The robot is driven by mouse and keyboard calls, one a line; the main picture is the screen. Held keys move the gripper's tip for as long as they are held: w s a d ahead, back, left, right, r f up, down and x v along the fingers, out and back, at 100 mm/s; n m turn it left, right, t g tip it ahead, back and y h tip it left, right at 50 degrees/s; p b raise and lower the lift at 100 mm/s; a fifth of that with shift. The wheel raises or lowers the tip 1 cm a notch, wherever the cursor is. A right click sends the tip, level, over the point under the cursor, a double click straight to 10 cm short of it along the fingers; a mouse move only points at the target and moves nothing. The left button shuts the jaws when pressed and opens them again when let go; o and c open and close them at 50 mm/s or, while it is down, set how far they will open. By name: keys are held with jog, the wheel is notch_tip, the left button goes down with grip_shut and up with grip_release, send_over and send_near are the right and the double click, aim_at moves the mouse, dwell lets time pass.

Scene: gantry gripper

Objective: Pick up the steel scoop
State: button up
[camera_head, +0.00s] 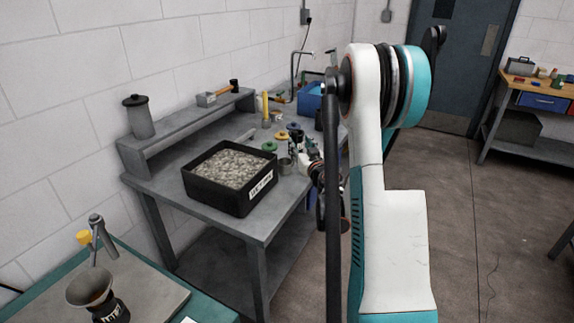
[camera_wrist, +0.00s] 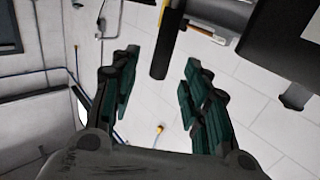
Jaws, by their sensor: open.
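I cannot make out the steel scoop for sure. A small grey metal piece (camera_head: 246,135) lies on the grey workbench behind the black bin, and a small grey cup (camera_head: 286,166) stands right of the bin; either is too small to name as the scoop. My gripper (camera_wrist: 157,72) is open in the wrist view, with its dark green-padded fingers apart. A dark cylinder (camera_wrist: 166,48) shows beyond and between the fingertips, and I see no contact. In the head view my arm hides most of the gripper.
The black bin (camera_head: 185,183) full of pale gravel stands on the workbench (camera_head: 150,182). A dark-lidded canister (camera_head: 140,118) and a hammer (camera_head: 234,87) sit on the raised shelf.

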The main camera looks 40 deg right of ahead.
aim_at(295, 138)
jog(key=shift+r+b+x, duration=0.15)
jog(key=shift+b+x, duration=0.35)
jog(key=shift+x, duration=1.05)
jog(key=shift+r+b+x, duration=0.1)
jog(key=shift+b+x, duration=0.35)
jog(key=shift+x, duration=1.05)
jog(key=shift+r, duration=0.1)
grip_shut()
